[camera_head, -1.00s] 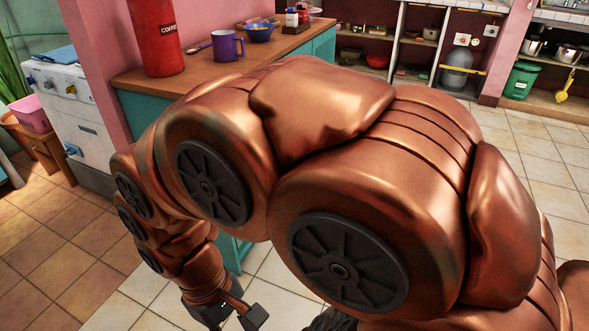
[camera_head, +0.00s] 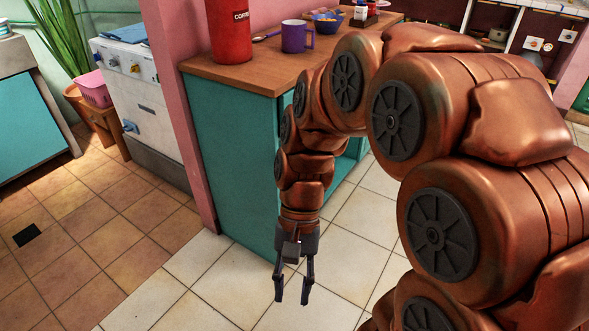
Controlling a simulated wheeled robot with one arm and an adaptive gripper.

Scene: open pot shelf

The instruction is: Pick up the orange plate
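I cannot make out an orange plate in the head view. My gripper (camera_head: 292,301) points down in front of the teal counter, above the pale floor tiles. Its two dark fingers are apart, with nothing between them. My copper-coloured arm covers much of the right side and hides part of the counter and the shelves behind.
The wooden-topped counter (camera_head: 222,71) carries a red coffee canister (camera_head: 230,35), a purple mug (camera_head: 296,37), a blue bowl (camera_head: 326,23) and small bottles. A white appliance (camera_head: 140,95) stands left of the pink wall post.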

